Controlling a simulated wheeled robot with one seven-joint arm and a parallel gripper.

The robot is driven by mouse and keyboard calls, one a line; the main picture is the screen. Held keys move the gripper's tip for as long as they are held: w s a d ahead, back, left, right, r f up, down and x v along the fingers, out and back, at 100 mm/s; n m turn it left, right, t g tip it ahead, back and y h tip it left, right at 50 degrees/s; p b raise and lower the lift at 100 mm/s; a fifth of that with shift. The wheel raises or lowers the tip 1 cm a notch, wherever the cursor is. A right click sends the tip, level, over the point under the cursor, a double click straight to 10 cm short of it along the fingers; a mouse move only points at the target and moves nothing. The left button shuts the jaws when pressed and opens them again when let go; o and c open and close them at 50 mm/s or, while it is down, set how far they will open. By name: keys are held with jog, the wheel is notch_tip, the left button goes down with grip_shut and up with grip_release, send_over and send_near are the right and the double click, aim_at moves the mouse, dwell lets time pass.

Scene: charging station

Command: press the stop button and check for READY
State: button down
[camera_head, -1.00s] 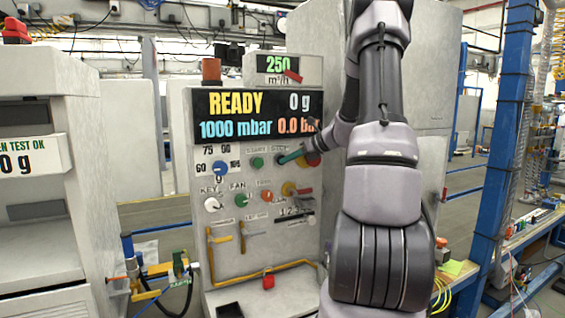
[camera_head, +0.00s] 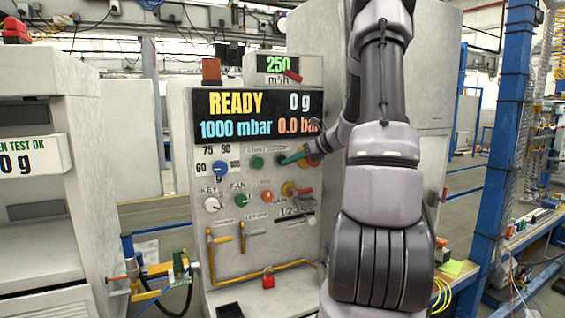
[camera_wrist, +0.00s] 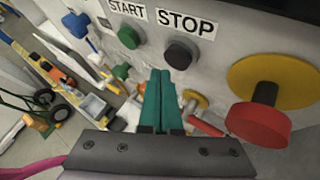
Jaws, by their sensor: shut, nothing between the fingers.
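The black stop button (camera_wrist: 180,53) is on the panel under the STOP label (camera_wrist: 187,23) in the wrist view. In the head view it is small and partly covered by my fingers. My gripper (camera_wrist: 160,73) has its teal fingers shut and empty. In the wrist view the fingertips appear just below and left of the stop button; whether they touch it I cannot tell. My gripper (camera_head: 282,160) also shows at the panel in the head view. The display reads READY (camera_head: 235,103) in yellow, with 0 g, 1000 mbar and a partly hidden 0.0 reading.
A green START button (camera_wrist: 128,37) sits left of the stop button. A large red knob on a yellow disc (camera_wrist: 258,122) stands out at the right. Yellow levers (camera_head: 222,240) and a red padlock (camera_head: 268,281) are lower on the panel. Another machine (camera_head: 45,230) stands left.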

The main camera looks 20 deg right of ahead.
jog(key=shift+s, duration=2.35)
jog(key=s+a+r+n+g+h, duration=0.1)
jog(key=s+a+r+n+g, duration=0.1)
jog(key=s+a+r+n, duration=0.35)
jog(key=s+a+r+n+g+h, duration=0.1)
jog(key=s+a+r+n+g, duration=0.1)
jog(key=s+a+n, duration=0.6)
jog(key=s+a+r+n+t+h, duration=0.1)
jog(key=s+r+n+h, duration=0.3)
jog(key=s+n, duration=0.7)
jog(key=shift+s+a+r+n+t, duration=0.2)
jog(key=shift+a+r+n+t, duration=0.2)
jog(key=shift+a+n, duration=0.6)
jog(key=shift+d, duration=0.2)
